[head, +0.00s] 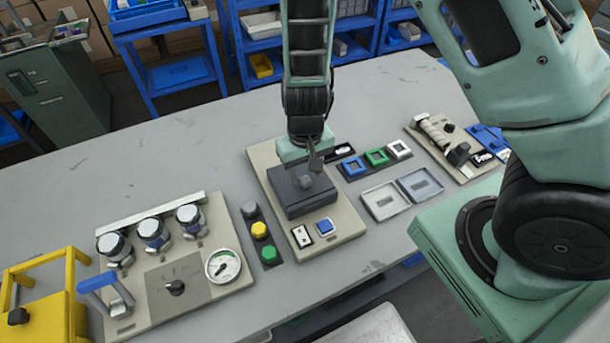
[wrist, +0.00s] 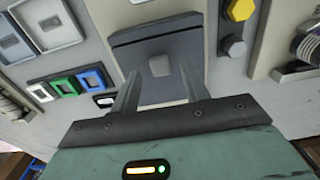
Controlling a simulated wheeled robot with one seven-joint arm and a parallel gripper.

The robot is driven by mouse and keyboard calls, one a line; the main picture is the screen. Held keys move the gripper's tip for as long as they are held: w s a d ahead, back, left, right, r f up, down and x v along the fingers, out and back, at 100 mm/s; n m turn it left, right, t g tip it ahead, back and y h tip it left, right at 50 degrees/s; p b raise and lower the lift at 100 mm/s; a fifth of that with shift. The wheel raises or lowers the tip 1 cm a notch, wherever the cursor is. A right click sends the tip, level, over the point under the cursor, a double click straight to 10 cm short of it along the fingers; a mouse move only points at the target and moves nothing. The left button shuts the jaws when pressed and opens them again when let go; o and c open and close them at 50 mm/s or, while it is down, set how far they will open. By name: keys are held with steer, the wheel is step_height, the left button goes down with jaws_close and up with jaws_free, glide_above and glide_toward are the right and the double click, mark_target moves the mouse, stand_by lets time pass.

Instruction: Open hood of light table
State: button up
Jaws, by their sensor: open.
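The light table's hood (head: 293,203) is a dark grey box, lying closed on a beige panel (head: 345,226) in the middle of the table. A small grey knob (head: 305,182) stands on its top. In the wrist view, the hood (wrist: 135,58) fills the upper middle and its knob (wrist: 159,66) shows between my fingertips. My gripper (head: 315,160) is open and empty, pointing down just above the hood's far part. In the wrist view, its two fingers (wrist: 160,72) are spread on either side of the knob; I cannot tell whether they touch the hood.
A white switch (head: 301,236) and a blue button (head: 324,227) sit on the near end of the panel. Coloured buttons (head: 259,229) lie left, beside a panel with a gauge (head: 223,265). Framed coloured pieces (head: 376,157) and grey trays (head: 385,201) lie right.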

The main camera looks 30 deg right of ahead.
steer(key=shift+f, duration=0.9)
jaws_close()
steer(key=w+p, duration=0.2)
steer(key=w, duration=1.1)
steer(key=shift+p, duration=0.4)
steer(key=shift+s, duration=0.1)
jaws_free()
step_height(320, 180, up, 18)
steer(key=b, duration=0.3)
steer(key=shift+f, duration=0.25)
